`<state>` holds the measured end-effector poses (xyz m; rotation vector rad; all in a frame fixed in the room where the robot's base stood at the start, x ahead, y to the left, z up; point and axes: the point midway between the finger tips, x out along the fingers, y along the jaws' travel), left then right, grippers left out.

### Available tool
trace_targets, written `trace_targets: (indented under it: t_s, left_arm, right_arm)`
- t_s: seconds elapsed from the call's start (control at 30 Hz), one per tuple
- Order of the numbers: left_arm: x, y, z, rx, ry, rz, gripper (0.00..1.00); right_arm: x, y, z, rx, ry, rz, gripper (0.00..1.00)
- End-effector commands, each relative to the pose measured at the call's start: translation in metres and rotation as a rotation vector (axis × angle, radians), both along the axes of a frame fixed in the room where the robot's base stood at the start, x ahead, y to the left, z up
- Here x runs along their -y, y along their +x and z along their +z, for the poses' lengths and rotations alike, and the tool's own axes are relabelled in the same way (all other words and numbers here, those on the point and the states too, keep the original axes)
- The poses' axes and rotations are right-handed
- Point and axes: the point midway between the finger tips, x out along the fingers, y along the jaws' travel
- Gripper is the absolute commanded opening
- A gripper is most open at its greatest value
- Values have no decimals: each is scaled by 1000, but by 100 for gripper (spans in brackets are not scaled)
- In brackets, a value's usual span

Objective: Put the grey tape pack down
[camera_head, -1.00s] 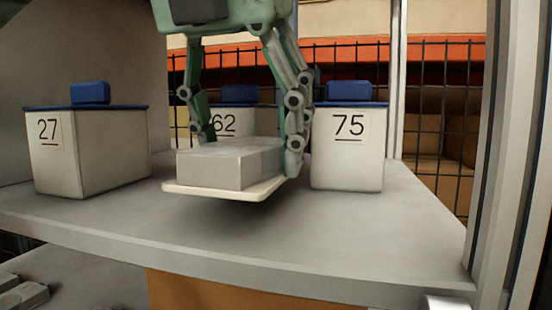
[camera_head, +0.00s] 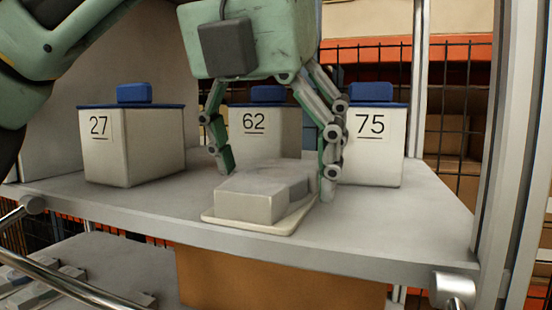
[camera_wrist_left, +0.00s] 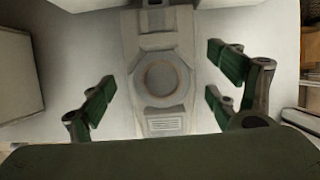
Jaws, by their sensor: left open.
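The grey tape pack (camera_head: 250,200) is a flat block on a thin cream plate (camera_head: 222,219). The plate appears to lie on the grey shelf near its front edge. My left gripper (camera_head: 275,176) is above and around the pack from behind, its fingers spread to either side. In the left wrist view the pack (camera_wrist_left: 165,80) shows a round ring on its face, and the open green fingers (camera_wrist_left: 160,100) stand apart from it on both sides. My right gripper is not in view.
White boxes with blue lids stand behind on the shelf (camera_head: 400,215): box 27 (camera_head: 150,150) at left, box 62 (camera_head: 285,125) in the middle and box 75 (camera_head: 388,155) at right. A metal upright (camera_head: 500,150) stands at the right. Clear shelf lies right of the pack.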

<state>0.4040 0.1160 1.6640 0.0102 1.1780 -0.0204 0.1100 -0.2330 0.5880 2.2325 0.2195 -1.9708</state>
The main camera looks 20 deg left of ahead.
Motion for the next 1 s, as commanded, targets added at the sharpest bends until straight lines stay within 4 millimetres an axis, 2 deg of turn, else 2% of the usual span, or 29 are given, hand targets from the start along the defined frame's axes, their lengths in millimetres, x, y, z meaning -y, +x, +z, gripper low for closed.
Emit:
trace_targets:
  t_s: [0.13,0.27,0.43,0.7,1.0]
  left_arm:
    - [0,0,1,0,0,0,82]
    - [0,-1,3,1,1,0,82]
    - [0,-8,19,4,0,2,82]
    - [0,-23,56,3,1,4,82]
    - [-1,-29,70,0,0,0,82]
  right_arm:
    - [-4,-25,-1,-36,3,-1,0]
    - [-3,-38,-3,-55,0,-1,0]
    - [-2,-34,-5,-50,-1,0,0]
    - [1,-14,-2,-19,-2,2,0]
    - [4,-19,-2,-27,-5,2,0]
